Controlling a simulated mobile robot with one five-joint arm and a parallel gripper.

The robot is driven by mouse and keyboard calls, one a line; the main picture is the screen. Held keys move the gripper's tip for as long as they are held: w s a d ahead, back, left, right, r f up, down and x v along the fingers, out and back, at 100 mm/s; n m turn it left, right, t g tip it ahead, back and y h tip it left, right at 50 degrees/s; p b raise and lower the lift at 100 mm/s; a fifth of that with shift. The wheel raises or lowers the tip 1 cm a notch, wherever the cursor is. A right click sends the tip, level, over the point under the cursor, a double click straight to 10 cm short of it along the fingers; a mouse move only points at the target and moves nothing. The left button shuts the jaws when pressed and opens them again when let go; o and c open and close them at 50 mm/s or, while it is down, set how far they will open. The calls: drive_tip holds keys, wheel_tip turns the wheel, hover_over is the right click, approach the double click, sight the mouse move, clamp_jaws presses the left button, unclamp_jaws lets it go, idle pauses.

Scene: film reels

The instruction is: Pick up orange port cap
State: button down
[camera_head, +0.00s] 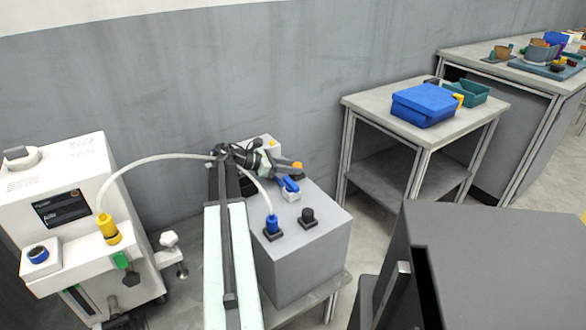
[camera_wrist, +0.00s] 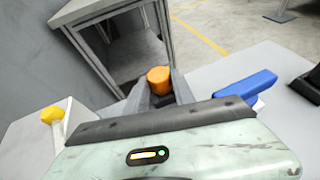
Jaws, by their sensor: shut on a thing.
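The orange port cap (camera_wrist: 158,79) is between my gripper's fingertips in the wrist view, with its round top showing above the fingers. The orange cap also shows in the head view (camera_head: 297,166) at the tip of my gripper (camera_head: 288,168). My gripper is shut on the cap, above the back part of the grey box (camera_head: 325,232). The fingers (camera_wrist: 160,93) hide the lower part of the cap, so I cannot tell whether it is clear of the box top.
A blue lever (camera_head: 288,184) sits near the gripper. A blue hose connector (camera_head: 271,225) and a black knob (camera_head: 307,217) stand on the box front. A white hose (camera_head: 150,160) arches left to a yellow connector (camera_head: 109,229). A blue case (camera_head: 423,104) lies on a side table.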

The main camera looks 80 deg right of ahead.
wheel_tip(320, 180, up, 10)
drive_tip(key=p, duration=0.9)
drive_tip(key=shift+f, duration=0.1)
